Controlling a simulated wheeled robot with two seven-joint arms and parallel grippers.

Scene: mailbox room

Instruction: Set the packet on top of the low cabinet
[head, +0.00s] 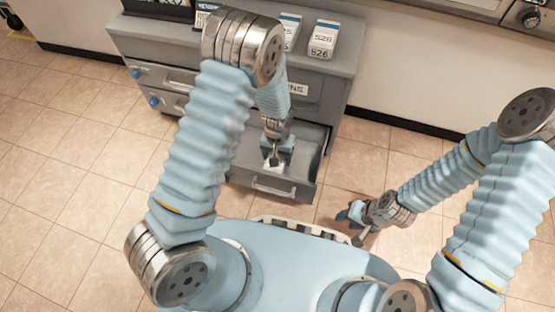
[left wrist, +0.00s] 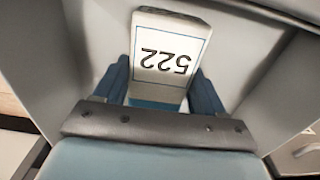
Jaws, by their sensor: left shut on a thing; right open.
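The packet (left wrist: 170,55) is white with a blue band and the number 522, seen in the left wrist view between the two blue fingers. My left gripper (left wrist: 165,95) is shut on it. In the head view the packet (head: 273,165) shows as a small white piece under my left gripper (head: 275,158), inside the open drawer (head: 272,187) of the low grey cabinet (head: 345,62). Whether it touches the drawer floor I cannot tell. My right gripper (head: 357,220) is open and empty above the floor, right of the drawer.
Two white packets stand on the cabinet top, one marked 526 (head: 323,40), the other (head: 291,30) partly behind my left arm. Dark boxes (head: 160,8) stand at the top's left. Blue knobs (head: 153,100) mark the cabinet's left side. Tiled floor (head: 80,170) is clear at left.

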